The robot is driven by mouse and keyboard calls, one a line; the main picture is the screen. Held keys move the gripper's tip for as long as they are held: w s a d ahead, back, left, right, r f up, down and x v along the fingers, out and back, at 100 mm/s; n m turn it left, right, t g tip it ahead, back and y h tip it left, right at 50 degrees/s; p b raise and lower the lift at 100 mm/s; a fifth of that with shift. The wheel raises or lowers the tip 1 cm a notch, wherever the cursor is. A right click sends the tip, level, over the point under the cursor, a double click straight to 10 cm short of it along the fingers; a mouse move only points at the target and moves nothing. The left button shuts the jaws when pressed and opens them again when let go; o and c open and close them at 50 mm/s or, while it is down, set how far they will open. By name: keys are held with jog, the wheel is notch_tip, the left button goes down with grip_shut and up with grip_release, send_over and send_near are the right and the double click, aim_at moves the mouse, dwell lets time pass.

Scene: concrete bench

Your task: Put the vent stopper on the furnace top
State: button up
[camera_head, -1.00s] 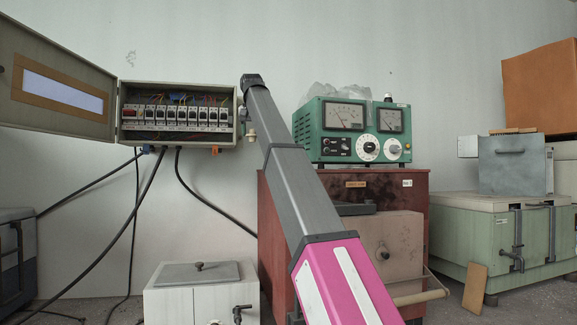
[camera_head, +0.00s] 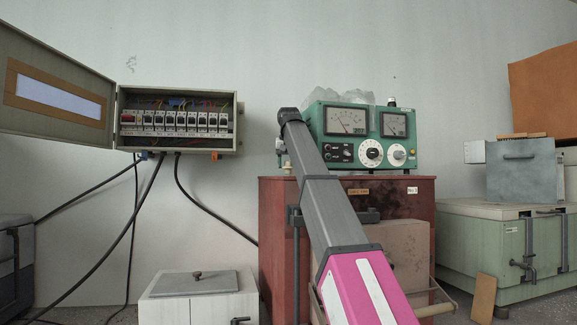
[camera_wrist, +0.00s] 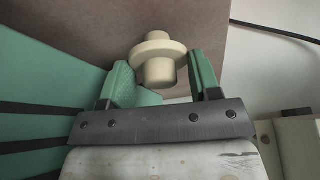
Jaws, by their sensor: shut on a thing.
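The vent stopper (camera_wrist: 158,55) is a cream plug with a wide round flange. In the wrist view it sits between the two green fingers of my gripper (camera_wrist: 162,82), which is shut on it. In the head view my gripper (camera_head: 281,150) is small and partly hidden by my arm, with the pale stopper (camera_head: 287,166) just below it, close above the left part of the furnace top. The furnace (camera_head: 277,235) is a dark red cabinet with a beige door. Its brown top also shows in the wrist view (camera_wrist: 225,50). No vent hole shows in either view.
A green meter box (camera_head: 408,163) with dials stands on the furnace top, right of my gripper; its slotted side (camera_wrist: 45,85) fills the wrist view's left. An open fuse box (camera_head: 177,144) hangs on the wall at left. A white lidded box (camera_head: 200,305) stands below.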

jog(key=shift+f, duration=0.3)
jog(key=shift+f, duration=0.15)
jog(key=o, duration=1)
